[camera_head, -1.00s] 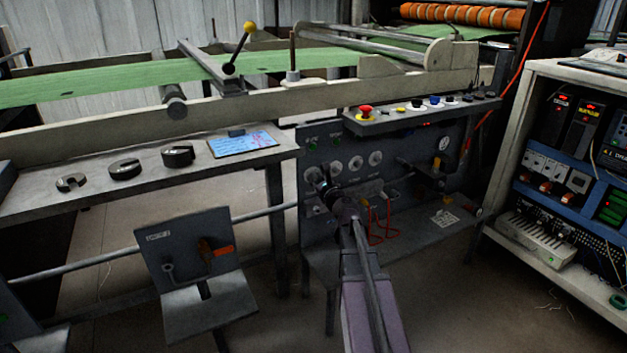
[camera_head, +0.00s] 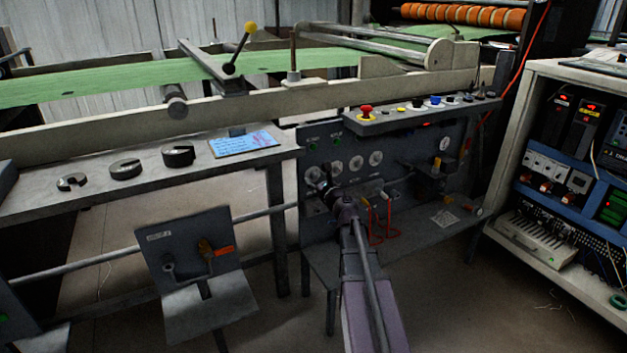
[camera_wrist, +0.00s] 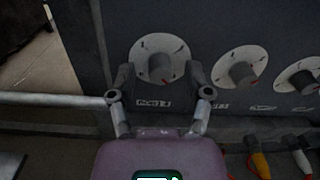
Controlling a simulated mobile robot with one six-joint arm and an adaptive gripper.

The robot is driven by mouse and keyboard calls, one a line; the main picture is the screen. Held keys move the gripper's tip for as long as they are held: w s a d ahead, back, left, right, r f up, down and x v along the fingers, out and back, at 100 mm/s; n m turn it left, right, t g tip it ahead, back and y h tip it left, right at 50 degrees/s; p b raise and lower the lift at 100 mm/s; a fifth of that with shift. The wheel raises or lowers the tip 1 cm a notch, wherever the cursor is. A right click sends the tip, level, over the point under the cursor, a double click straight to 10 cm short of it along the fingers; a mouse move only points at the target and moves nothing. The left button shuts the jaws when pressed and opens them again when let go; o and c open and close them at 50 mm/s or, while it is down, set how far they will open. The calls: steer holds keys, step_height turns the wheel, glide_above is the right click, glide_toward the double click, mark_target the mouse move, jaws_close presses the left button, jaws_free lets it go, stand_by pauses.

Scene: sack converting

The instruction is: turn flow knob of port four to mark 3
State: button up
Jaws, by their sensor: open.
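The grey panel (camera_head: 405,185) carries a row of flow knobs on white dials. In the wrist view the leftmost knob (camera_wrist: 159,67) sits on its white dial (camera_wrist: 146,52), with a red mark at its lower right. A middle knob (camera_wrist: 242,73) and a right knob (camera_wrist: 302,80) show to its right. The labels below are too blurred to read surely, so I cannot tell which is port four. My gripper (camera_wrist: 160,75) is open, its two fingers to either side of the leftmost knob; contact cannot be told. In the head view my gripper (camera_head: 324,184) is before the panel's left part.
Plugs with yellow, white and red parts (camera_wrist: 258,162) stick out below the dials at the right. A horizontal bar (camera_wrist: 50,99) runs left of the panel. A button box with a red stop button (camera_head: 366,111) overhangs the panel. A shelf (camera_head: 545,235) stands right.

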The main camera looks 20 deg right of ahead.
steer(key=s, duration=1.2)
steer(key=shift+a, duration=0.1)
stand_by(0.5)
steer(key=s+a+f+n+g+y+p, duration=0.1)
steer(key=a+f+n+g+y+p, duration=0.2)
steer(key=a+n, duration=0.6)
steer(key=s+a+f+n+g+y+p, duration=0.1)
steer(key=a+f+n+g+y+p, duration=0.3)
steer(key=a+n, duration=0.6)
steer(key=s+a+f+n+g+h+p, duration=0.25)
steer(key=s+a+n+g+h, duration=0.25)
steer(key=s+n+g, duration=0.65)
step_height(320, 180, up, 40)
steer(key=n+h+p, duration=0.2)
steer(key=n+p, duration=0.1)
steer(key=p, duration=3.6)
steer(key=shift+s+d+f, duration=0.2)
steer(key=shift+f, duration=0.05)
